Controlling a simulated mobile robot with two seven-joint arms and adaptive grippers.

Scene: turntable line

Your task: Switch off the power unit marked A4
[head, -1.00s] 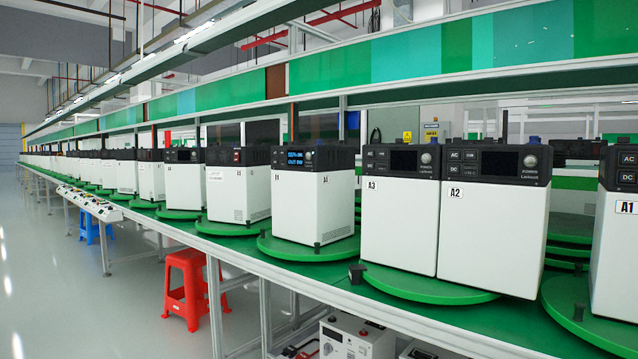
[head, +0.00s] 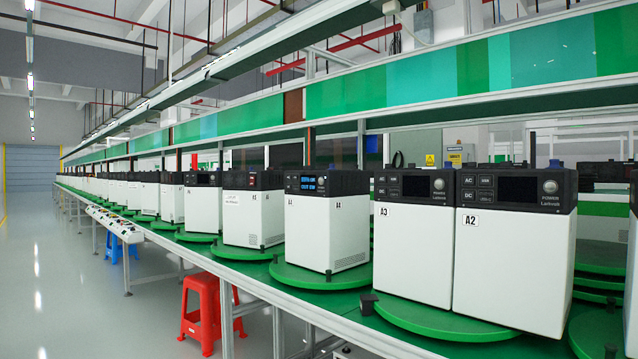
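A white power unit with a black top (head: 326,220) stands on a green turntable (head: 322,277), left of the unit marked A3 (head: 412,245). Its small labels are too small to read surely, but it follows A3 in the row. Its blue display (head: 307,184) is lit. The unit marked A2 (head: 512,260) stands beside A3 on a shared turntable, and both of their screens are dark. No switch on the lit unit can be made out at this distance. Neither of my grippers is in view.
The green bench with more units runs away to the far left. An overhead shelf with green panels (head: 400,85) spans above the units. A red stool (head: 208,312) and a blue stool (head: 122,246) stand by the bench. The grey floor (head: 60,300) at left is open.

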